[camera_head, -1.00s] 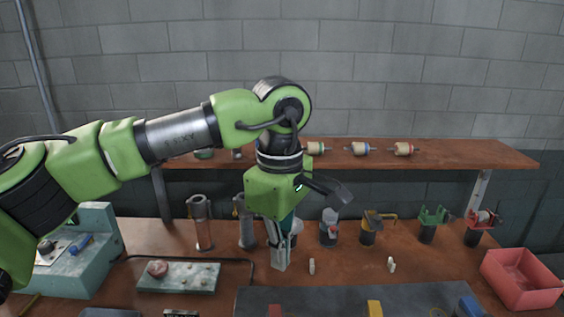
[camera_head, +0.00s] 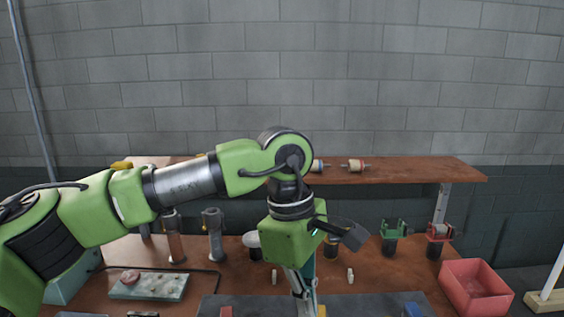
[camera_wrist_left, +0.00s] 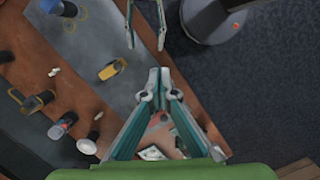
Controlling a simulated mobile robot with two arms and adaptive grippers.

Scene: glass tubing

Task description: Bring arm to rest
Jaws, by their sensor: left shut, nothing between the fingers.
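My left arm comes in from the left in the head view and bends down at the wrist. My left gripper (camera_head: 305,300) points down over the workbench near the dark mat, its tips near the lower picture edge. In the left wrist view the left gripper (camera_wrist_left: 158,76) has its fingertips together with nothing between them. Two teal fingers of another gripper, seemingly my right gripper (camera_wrist_left: 146,35), show at the top of that view, apart and empty. My right arm is not seen in the head view.
The brown workbench (camera_head: 235,280) carries a dark mat (camera_head: 370,302), a tray (camera_head: 148,286), metal cylinders (camera_head: 214,236) and a red bin (camera_head: 474,288). A shelf (camera_head: 420,170) with spools (camera_head: 354,166) runs behind my wrist. Dark floor (camera_wrist_left: 275,80) lies beside the bench.

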